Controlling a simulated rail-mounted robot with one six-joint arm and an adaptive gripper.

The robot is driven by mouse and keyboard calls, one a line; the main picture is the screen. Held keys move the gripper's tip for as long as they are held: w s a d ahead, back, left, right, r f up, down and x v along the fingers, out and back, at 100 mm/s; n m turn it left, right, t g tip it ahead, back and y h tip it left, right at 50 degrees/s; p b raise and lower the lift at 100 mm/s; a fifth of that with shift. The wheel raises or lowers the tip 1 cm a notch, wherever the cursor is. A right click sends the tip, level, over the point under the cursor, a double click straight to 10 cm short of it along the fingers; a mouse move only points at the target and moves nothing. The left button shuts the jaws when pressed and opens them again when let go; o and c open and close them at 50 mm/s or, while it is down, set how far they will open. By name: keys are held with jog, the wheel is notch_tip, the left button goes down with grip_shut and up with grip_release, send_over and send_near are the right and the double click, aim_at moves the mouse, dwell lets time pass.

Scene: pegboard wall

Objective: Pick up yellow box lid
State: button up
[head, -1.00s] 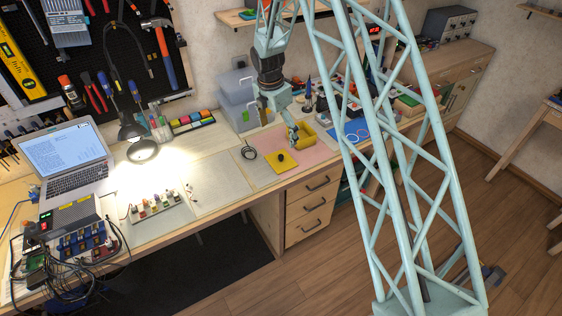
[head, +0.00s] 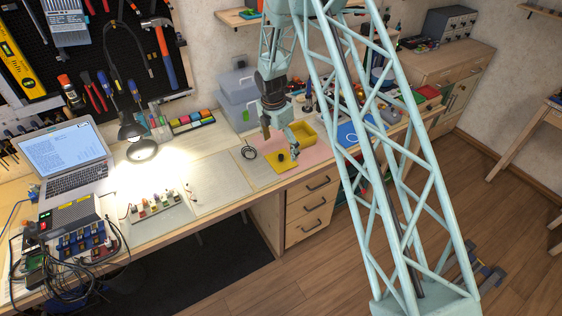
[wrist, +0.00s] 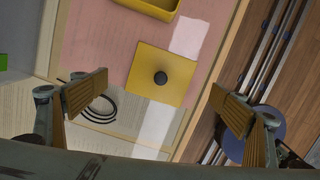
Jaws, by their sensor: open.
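The yellow box lid (head: 275,163) is a flat yellow square with a round black knob, lying on the pink mat. In the wrist view the lid (wrist: 174,78) lies beyond and between my fingertips, with its knob near the middle. My gripper (head: 279,138) is above and close to the lid in the head view. In the wrist view my gripper (wrist: 157,98) is open and empty, its two pads wide apart on either side. The open yellow box (head: 302,133) stands on the mat just behind the lid and also shows at the top of the wrist view (wrist: 150,8).
The pink mat (head: 313,153) lies near the front edge of the workbench. A coil of black cable (head: 249,153) is left of the lid. Grey plastic bins (head: 237,95) stand behind. Wooden drawers (head: 311,204) are below the edge.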

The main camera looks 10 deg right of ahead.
aim_at(281, 156)
jog(key=shift+f, duration=0.15)
jog(key=shift+d+f, duration=0.2)
jog(key=shift+f, duration=2.3)
jog(key=c, duration=2.6)
jog(key=shift+f, duration=0.1)
jog(key=c, duration=0.5)
jog(key=shift+s, duration=0.1)
